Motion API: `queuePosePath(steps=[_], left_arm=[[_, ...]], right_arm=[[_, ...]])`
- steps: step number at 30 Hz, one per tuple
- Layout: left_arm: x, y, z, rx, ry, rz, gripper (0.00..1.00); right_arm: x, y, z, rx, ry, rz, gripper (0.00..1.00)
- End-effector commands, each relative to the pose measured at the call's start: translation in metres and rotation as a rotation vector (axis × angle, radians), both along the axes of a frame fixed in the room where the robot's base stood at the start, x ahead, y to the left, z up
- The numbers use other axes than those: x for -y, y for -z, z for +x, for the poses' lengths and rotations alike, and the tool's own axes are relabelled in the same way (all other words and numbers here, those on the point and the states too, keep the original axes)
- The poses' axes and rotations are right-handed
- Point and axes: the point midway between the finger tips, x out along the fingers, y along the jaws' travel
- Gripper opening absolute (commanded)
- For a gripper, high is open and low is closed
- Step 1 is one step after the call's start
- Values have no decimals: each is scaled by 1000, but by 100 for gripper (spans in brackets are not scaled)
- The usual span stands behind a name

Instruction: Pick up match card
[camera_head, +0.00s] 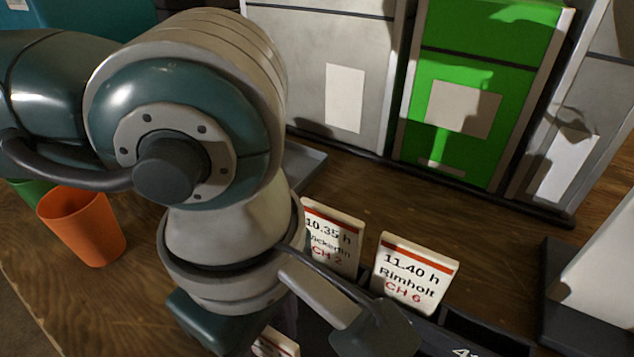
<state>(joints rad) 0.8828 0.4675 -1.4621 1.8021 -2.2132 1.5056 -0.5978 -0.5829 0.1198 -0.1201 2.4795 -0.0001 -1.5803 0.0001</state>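A white card with a red stripe, reading "11.40 h Rimholt CH 6" (412,275), leans upright in a dark holder (485,332). To its left a similar card, reading "10.35 h" and "CH 2" (335,238), is partly covered by my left arm. A third card (276,343) shows only its top at the bottom edge, beside my wrist. My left arm hangs over the left part of the holder, its wrist left of the CH 6 card. The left gripper's fingers do not show. My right gripper is not in view.
An orange cup (85,228) stands at the left on the wooden table, with something green behind it. Grey panels (325,65) and a green panel (470,95) line the back. A white object on a dark base (575,310) stands at the right. Wood between cards and panels is mostly clear.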

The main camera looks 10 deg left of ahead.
Motion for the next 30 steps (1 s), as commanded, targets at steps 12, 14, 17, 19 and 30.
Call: queuePosePath(steps=[12,14,17,19,30], left_arm=[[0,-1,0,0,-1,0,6],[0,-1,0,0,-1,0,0],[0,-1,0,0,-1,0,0],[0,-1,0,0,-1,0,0],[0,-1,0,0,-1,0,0]], right_arm=[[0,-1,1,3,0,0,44],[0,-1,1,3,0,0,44],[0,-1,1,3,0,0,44],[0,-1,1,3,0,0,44],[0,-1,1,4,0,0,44]])
